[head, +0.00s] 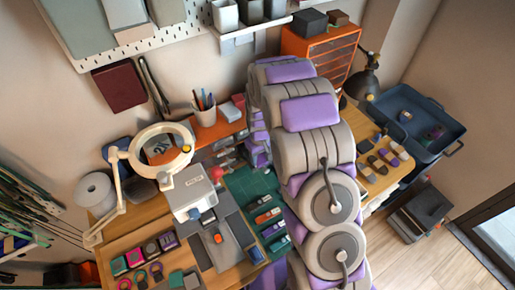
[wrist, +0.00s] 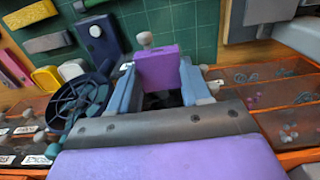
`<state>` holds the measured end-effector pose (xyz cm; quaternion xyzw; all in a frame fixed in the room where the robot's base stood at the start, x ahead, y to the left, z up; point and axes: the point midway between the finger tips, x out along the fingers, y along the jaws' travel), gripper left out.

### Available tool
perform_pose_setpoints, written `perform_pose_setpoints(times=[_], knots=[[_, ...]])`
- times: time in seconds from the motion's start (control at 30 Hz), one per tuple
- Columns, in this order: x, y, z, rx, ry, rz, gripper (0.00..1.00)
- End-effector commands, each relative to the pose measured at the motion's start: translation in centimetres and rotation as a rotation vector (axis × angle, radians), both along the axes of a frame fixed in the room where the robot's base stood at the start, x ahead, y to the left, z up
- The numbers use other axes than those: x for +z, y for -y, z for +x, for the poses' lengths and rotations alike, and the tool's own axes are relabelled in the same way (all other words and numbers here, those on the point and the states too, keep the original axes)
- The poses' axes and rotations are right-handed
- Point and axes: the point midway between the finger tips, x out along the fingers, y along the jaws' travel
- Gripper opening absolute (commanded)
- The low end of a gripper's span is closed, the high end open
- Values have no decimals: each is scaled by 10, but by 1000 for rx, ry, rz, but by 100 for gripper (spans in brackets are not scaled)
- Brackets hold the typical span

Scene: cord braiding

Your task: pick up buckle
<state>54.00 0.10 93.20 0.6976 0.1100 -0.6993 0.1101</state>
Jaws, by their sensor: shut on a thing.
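In the wrist view my gripper (wrist: 158,82) has its two blue fingers closed on the left and right sides of a small purple piece (wrist: 157,66), which I take for the buckle. A pale round knob shows just past its top edge. The piece's lower part is hidden between the fingers. In the head view my own arm hides the gripper and the piece.
A green cutting mat (wrist: 165,22) lies beyond the gripper. A dark round slotted holder (wrist: 78,106) is close on the left. An orange-edged compartment tray (wrist: 265,97) with small parts is on the right. A white lamp (head: 160,150) stands on the bench.

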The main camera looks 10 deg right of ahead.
Motion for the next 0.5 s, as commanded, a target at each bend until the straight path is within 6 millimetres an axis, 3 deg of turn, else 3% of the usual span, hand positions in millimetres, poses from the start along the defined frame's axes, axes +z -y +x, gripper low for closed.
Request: perform_pose_setpoints(times=[0.3,0.5], knots=[[7,-1,-58,0,0,1,20],[8,-1,-85,0,-1,1,20]])
